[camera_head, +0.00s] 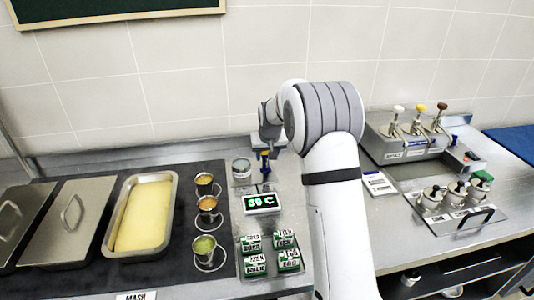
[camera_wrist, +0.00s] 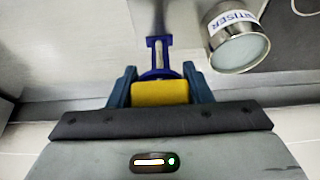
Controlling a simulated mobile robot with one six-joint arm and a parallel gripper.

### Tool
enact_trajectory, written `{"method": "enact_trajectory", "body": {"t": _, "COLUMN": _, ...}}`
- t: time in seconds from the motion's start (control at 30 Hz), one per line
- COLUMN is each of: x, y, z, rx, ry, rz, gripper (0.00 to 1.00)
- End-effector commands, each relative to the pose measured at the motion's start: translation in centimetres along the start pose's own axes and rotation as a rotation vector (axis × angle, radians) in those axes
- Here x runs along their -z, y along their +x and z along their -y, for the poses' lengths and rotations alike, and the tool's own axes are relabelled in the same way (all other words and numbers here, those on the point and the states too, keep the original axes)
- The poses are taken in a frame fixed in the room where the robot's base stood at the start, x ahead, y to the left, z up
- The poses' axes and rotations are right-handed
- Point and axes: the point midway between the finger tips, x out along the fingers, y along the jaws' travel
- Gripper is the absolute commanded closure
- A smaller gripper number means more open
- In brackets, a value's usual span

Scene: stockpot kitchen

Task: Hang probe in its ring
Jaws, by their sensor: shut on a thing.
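My gripper (camera_wrist: 160,88) is shut on the probe, whose yellow block-like handle (camera_wrist: 160,94) shows between the two fingers in the wrist view. A blue piece with a pale metal strip (camera_wrist: 158,55) lies just beyond the handle. I cannot tell whether this blue piece is the ring or part of the probe. In the head view my gripper (camera_head: 268,135) is near the wall, over the back of the counter. A small blue and yellow shape (camera_head: 265,160) shows under it, right of the sanitiser tin. The probe's tip is not clearly visible.
The sanitiser tin (camera_head: 242,168) stands close by, also in the wrist view (camera_wrist: 236,42). A display reading about 36 C (camera_head: 262,202) and several green-labelled blocks (camera_head: 270,252) sit in front. Small metal cups (camera_head: 207,205) stand left; a pump dispenser (camera_head: 405,140) stands right.

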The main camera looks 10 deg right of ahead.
Motion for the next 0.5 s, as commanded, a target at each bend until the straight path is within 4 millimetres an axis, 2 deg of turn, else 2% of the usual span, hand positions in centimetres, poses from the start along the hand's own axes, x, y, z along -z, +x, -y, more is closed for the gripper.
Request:
{"method": "enact_trajectory", "body": {"t": 0.37, "x": -0.08, "y": 0.21, "z": 0.01, "rx": 0.000, "ry": 0.000, "rz": 0.000, "gripper": 0.82}}
{"method": "enact_trajectory", "body": {"t": 0.4, "x": -0.08, "y": 0.21, "z": 0.01, "rx": 0.000, "ry": 0.000, "rz": 0.000, "gripper": 0.53}}
{"method": "enact_trajectory", "body": {"t": 0.5, "x": -0.08, "y": 0.21, "z": 0.01, "rx": 0.000, "ry": 0.000, "rz": 0.000, "gripper": 0.45}}
